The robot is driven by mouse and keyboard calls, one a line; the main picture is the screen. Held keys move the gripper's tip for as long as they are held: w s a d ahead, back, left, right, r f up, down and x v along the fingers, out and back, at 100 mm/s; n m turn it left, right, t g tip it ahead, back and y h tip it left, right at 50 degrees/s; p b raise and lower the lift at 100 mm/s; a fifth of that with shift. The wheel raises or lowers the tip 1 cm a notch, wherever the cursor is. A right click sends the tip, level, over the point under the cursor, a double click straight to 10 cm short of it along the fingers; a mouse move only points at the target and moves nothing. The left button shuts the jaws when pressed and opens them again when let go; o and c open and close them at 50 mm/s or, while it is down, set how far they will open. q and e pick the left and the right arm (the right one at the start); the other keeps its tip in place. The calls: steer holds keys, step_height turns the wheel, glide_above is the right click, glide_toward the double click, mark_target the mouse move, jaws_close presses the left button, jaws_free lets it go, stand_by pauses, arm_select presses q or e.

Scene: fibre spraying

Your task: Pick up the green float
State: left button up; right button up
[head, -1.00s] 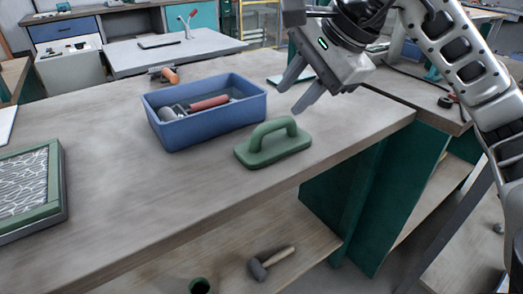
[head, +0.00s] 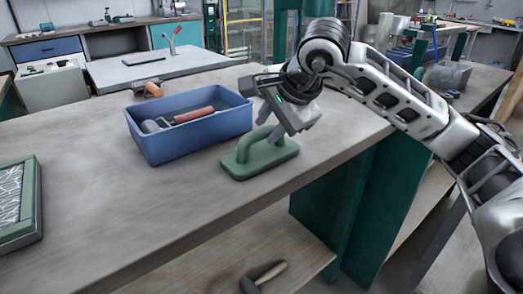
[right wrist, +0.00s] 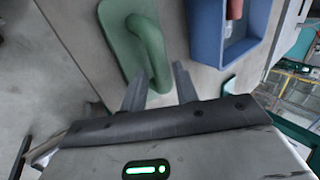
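The green float (head: 258,157) lies flat on the wooden table, its arched handle upward, near the table's front edge. In the right wrist view the float (right wrist: 120,40) is at the upper left, its handle just beyond the fingers. My right gripper (head: 268,124) is above the float, pointing down at the handle. In the right wrist view its two fingers (right wrist: 160,85) are spread, one on each side of the handle's near end. I cannot tell whether they touch it. My left gripper does not show.
A blue bin (head: 190,128) with a red-handled roller (head: 185,117) stands just left of and behind the float. A green-framed panel (head: 18,205) lies at the left edge. A hammer (head: 263,276) is on the lower shelf. The table between the panel and the float is clear.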

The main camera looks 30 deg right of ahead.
mark_target(264, 130)
steer(key=x, duration=0.3)
steer(key=shift+w+a+f, duration=0.2)
steer(key=shift+f, duration=0.05)
jaws_close()
steer(key=shift+r, duration=0.1)
